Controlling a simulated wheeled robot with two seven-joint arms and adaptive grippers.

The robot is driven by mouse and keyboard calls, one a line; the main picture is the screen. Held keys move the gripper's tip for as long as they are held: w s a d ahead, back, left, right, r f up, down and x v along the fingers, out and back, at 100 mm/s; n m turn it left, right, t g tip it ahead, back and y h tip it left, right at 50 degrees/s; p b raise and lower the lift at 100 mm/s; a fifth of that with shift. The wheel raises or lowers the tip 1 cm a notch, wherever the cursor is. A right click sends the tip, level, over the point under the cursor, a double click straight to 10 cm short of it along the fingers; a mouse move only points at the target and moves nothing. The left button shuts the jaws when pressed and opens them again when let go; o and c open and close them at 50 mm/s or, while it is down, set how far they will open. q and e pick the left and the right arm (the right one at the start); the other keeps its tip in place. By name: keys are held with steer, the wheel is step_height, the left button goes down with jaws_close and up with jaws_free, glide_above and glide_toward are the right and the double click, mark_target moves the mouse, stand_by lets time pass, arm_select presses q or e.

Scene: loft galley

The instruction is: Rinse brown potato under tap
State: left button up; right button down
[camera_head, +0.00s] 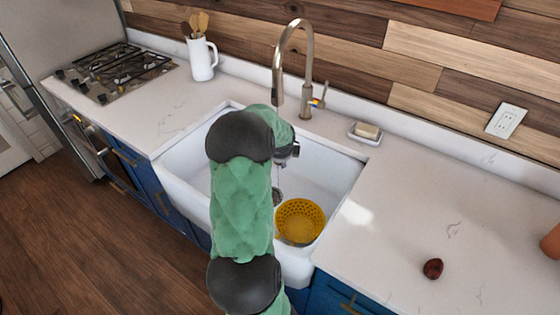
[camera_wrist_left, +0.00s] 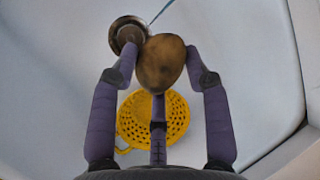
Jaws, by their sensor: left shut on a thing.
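The brown potato (camera_wrist_left: 161,58) is between the purple fingers of my left gripper (camera_wrist_left: 160,72) in the left wrist view. The gripper is shut on it, above the white sink (camera_head: 335,180). In the head view my green arm hides most of this gripper (camera_head: 287,152), and I cannot make out the potato there. The tap (camera_head: 305,60) arches over the sink, its spout (camera_head: 278,92) above and slightly behind the gripper. A thin bluish line (camera_wrist_left: 160,13), possibly water, runs down towards the potato's far side. My right gripper is not in view.
A yellow colander (camera_head: 300,220) sits in the sink, near the drain (camera_wrist_left: 128,34). A dark reddish-brown round item (camera_head: 433,268) lies on the right counter (camera_head: 400,220). A soap dish (camera_head: 366,131) stands behind the sink. A white jug with utensils (camera_head: 201,60) is at the back left.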

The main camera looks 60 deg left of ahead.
arm_select(q)
steer(key=shift+w+a, duration=0.15)
steer(key=shift+a, duration=0.25)
steer(key=shift+w+a+f+p, duration=0.1)
steer(key=shift+w+a+p, duration=0.1)
steer(key=shift+a+p, duration=0.25)
steer(key=shift+w+a+f+p, duration=0.1)
steer(key=shift+w+a+p, duration=0.1)
steer(key=shift+a+p, duration=0.25)
steer(key=shift+w+a+f+p, duration=0.15)
steer(key=shift+a+p, duration=0.05)
steer(key=shift+a, duration=0.25)
steer(key=shift+w+a+f+p, duration=0.1)
steer(key=shift+w+a+p, duration=0.1)
steer(key=shift+a, duration=0.2)
steer(key=shift+w, duration=0.1)
steer(key=shift+w+d+b, duration=0.25)
steer(key=shift+w+b, duration=0.05)
steer(key=shift+w, duration=0.15)
steer(key=shift+s, duration=0.1)
steer(key=shift+s+a+p, duration=0.25)
steer(key=shift+s+p, duration=0.25)
steer(key=shift+p, duration=0.15)
steer(key=shift+w, duration=0.2)
steer(key=shift+w+d+b, duration=0.25)
steer(key=shift+w+b, duration=0.05)
steer(key=shift+w, duration=0.1)
